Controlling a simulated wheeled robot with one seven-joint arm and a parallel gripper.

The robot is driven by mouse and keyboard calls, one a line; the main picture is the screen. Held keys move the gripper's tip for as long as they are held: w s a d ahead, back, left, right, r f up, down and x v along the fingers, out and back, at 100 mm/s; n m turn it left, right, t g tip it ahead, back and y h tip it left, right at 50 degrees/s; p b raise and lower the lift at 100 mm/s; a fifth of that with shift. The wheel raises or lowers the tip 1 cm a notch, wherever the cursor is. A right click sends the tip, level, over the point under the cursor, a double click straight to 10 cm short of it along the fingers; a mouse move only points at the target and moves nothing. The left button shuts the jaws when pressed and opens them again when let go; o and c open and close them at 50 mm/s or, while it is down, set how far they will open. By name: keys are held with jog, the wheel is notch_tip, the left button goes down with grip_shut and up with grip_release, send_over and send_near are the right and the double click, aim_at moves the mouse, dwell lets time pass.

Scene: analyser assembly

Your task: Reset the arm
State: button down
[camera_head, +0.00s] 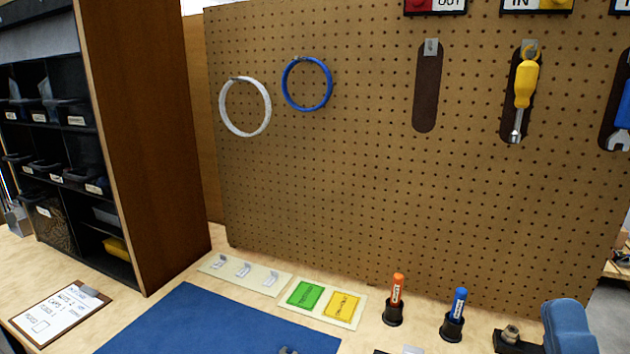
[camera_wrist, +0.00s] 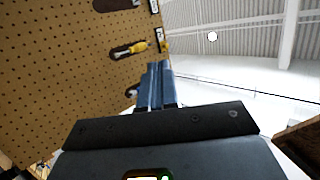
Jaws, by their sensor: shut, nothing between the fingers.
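My gripper (camera_wrist: 160,66) shows in the wrist view, its two grey-blue fingers side by side and shut with nothing between them. I cannot make out my gripper or arm in the head view.
The pegboard (camera_head: 360,190) holds a yellow screwdriver (camera_head: 525,85), a white coil (camera_head: 224,112) and a blue coil (camera_head: 331,86). Below are a blue mat (camera_head: 210,325), an orange marker (camera_head: 397,288) and a blue marker (camera_head: 459,302). A shelf (camera_head: 145,130) stands left.

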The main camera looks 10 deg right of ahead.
jog(key=s+a+f+n+g+y, duration=0.2)
jog(key=s+f+n+g, duration=0.3)
jog(key=s+f+n, duration=0.4)
jog(key=s+a+f+n+g+y, duration=0.2)
jog(key=s+f+n+g+y, duration=0.3)
jog(key=s+f+n, duration=0.4)
jog(key=s+n, duration=0.1)
jog(key=s, duration=0.1)
jog(key=shift+s+f+g, duration=0.25)
jog(key=shift+s+g, duration=0.05)
jog(key=c, duration=1.8)
grip_release()
jog(key=shift+a, duration=0.1)
jog(key=shift+c, duration=0.2)
